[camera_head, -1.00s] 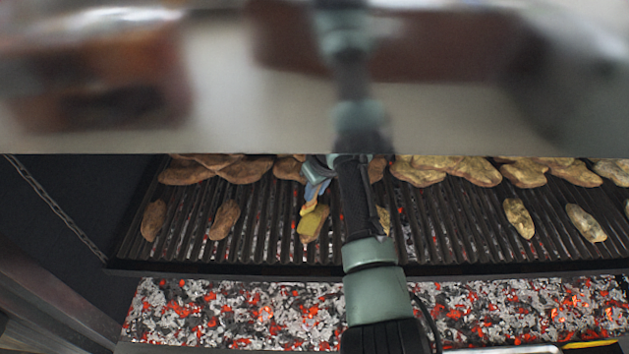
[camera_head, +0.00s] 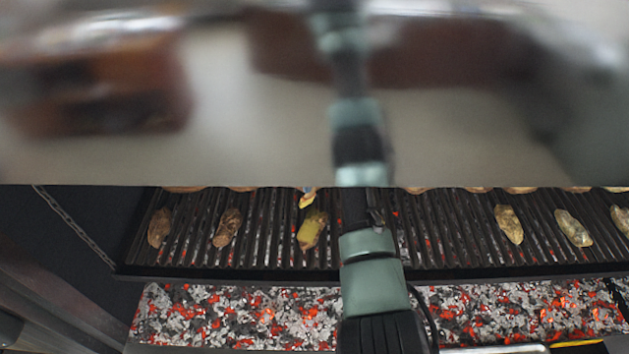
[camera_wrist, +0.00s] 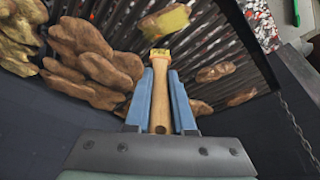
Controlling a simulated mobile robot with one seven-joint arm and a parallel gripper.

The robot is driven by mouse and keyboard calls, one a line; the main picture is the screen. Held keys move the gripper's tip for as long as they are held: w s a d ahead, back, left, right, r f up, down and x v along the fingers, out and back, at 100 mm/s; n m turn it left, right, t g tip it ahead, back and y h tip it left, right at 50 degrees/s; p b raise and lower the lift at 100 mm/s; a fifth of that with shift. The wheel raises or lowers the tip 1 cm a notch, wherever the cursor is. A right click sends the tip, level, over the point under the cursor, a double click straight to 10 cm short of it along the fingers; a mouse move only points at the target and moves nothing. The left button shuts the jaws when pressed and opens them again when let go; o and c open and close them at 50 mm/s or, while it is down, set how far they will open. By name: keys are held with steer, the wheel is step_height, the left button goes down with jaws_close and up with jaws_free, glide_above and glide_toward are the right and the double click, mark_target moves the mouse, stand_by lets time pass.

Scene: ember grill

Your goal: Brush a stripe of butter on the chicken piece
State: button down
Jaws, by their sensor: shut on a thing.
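In the wrist view my gripper (camera_wrist: 161,78), with blue fingers, is shut on the wooden handle of a brush (camera_wrist: 160,112). The brush's yellowish tip points at the grill, just short of a chicken piece (camera_wrist: 150,30) in the picture. That piece carries a yellow butter patch over much of its top. In the head view the chicken piece (camera_head: 312,230) lies on the grate left of my arm, yellow-green on top. The brush tip (camera_head: 307,198) shows just beyond it, with a small gap in the picture. Most of my gripper is hidden there by the pale edge above.
Other browned pieces (camera_head: 227,228) and paler pieces (camera_head: 509,223) lie spaced along the grate (camera_head: 440,245). More meat lies crowded along the far side. Glowing coals (camera_head: 235,315) lie below the front edge. A blurred pale panel (camera_head: 240,140) covers the upper head view.

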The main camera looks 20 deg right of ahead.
steer(key=shift+r, duration=1.5)
steer(key=shift+f, duration=0.1)
steer(key=shift+s+d+f, duration=0.2)
steer(key=shift+s+d, duration=0.05)
steer(key=shift+s, duration=0.2)
steer(key=shift+s+d+f, duration=0.2)
steer(key=shift+s, duration=0.2)
